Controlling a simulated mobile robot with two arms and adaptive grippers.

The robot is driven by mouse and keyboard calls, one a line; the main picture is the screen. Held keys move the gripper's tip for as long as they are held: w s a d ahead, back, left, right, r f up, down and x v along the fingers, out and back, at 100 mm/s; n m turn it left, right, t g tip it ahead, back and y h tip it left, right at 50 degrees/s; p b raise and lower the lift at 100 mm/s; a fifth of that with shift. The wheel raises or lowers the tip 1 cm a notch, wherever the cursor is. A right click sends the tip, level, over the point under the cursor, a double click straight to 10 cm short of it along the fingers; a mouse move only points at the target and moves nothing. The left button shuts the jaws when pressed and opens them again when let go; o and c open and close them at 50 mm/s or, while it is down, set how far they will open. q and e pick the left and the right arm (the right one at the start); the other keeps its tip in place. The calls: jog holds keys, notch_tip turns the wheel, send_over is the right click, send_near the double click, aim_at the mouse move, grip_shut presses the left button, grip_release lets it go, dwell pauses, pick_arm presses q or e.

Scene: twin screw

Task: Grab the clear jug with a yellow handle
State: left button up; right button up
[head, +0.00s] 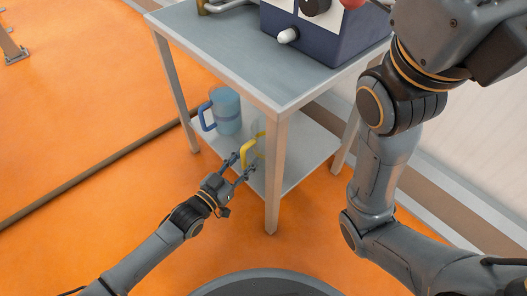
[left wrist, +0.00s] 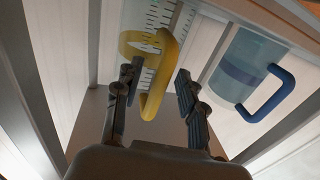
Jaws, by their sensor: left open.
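The clear jug stands on the lower shelf of the table. Its yellow handle (head: 247,154) shows in the head view, while its clear body is hard to make out beside the table leg. My left gripper (head: 241,164) is open at the near edge of the shelf. In the left wrist view, its fingertips (left wrist: 158,78) are on either side of the handle's lower part. Contact cannot be told. My right gripper is not in view.
A clear jug with a blue handle (head: 226,112) stands left of the yellow-handled one. The front table leg (head: 274,180) is close to the right of my left gripper. The tabletop (head: 250,60) overhangs the lower shelf (head: 300,152). A dark blue machine (head: 325,38) sits on top.

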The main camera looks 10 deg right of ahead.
pick_arm(q)
grip_shut()
jog(key=shift+r, duration=0.15)
